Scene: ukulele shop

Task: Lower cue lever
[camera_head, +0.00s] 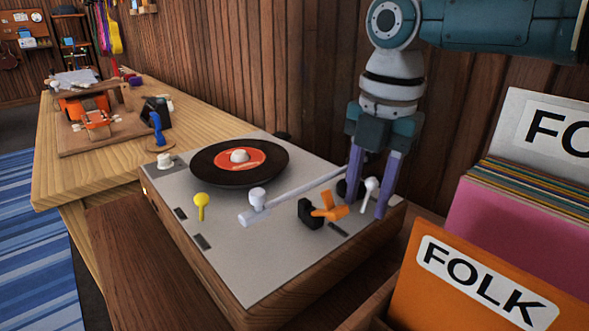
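The turntable (262,270) has a grey top, a wooden body and a black record (210,166) with an orange label. A white lever with a rounded knob (370,187) stands at its right side, and I take it for the cue lever. My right gripper (367,209) points down there with its two purple fingers apart, one on each side of the white lever in this view. I cannot tell whether either finger touches it. The white tonearm (300,189) reaches left from behind the fingers, its head off the record. My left gripper is not in view.
An orange lever (330,208) and a black block (309,214) stand just left of the gripper. A yellow-knobbed lever (201,203) is at the left front. Record crates with an orange FOLK divider (440,302) crowd the right. A wooden wall rises behind.

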